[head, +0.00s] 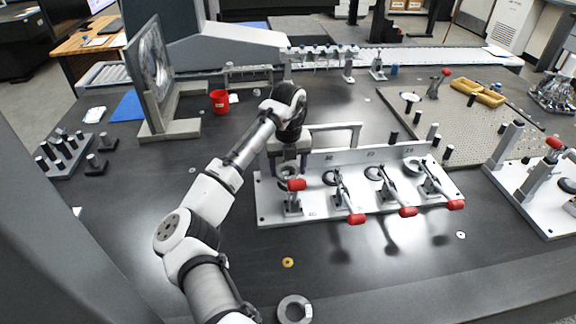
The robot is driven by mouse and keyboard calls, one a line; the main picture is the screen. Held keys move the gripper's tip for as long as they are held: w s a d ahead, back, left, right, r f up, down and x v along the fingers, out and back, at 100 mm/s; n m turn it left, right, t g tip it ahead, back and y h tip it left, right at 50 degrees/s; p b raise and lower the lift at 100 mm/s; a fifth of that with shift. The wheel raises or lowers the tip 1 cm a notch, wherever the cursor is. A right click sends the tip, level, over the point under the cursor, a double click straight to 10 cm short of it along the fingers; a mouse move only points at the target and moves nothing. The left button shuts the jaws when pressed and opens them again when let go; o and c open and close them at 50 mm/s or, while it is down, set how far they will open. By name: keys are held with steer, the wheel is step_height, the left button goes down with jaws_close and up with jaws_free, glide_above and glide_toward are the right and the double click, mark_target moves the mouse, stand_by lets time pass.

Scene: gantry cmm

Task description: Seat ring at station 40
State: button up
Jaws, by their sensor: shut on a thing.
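My gripper (288,168) is over the leftmost station and points down. It is shut on a grey ring (287,172), which is partly hidden by the fingers and the clamp. I cannot tell whether the ring touches the plate. A small marking near the leftmost clamp (293,196) may read 40, but it is too small to be sure. Other rings show at the stations to the right, such as the rightmost ring (414,166).
A loose grey ring (283,306) lies at the table's front edge, near a small yellow washer (288,262). A perforated plate (450,125) lies behind right, with another clamp fixture (530,195) at right. A red cup (219,101) stands behind left. The front table is mostly clear.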

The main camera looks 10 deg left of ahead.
steer(key=shift+f+b, duration=0.45)
steer(key=shift+f, duration=0.3)
steer(key=shift+r, duration=0.15)
steer(key=shift+p, duration=1)
stand_by(0.6)
steer(key=shift+f, duration=0.65)
stand_by(0.4)
steer(key=o, duration=1.4)
steer(key=shift+c, duration=0.2)
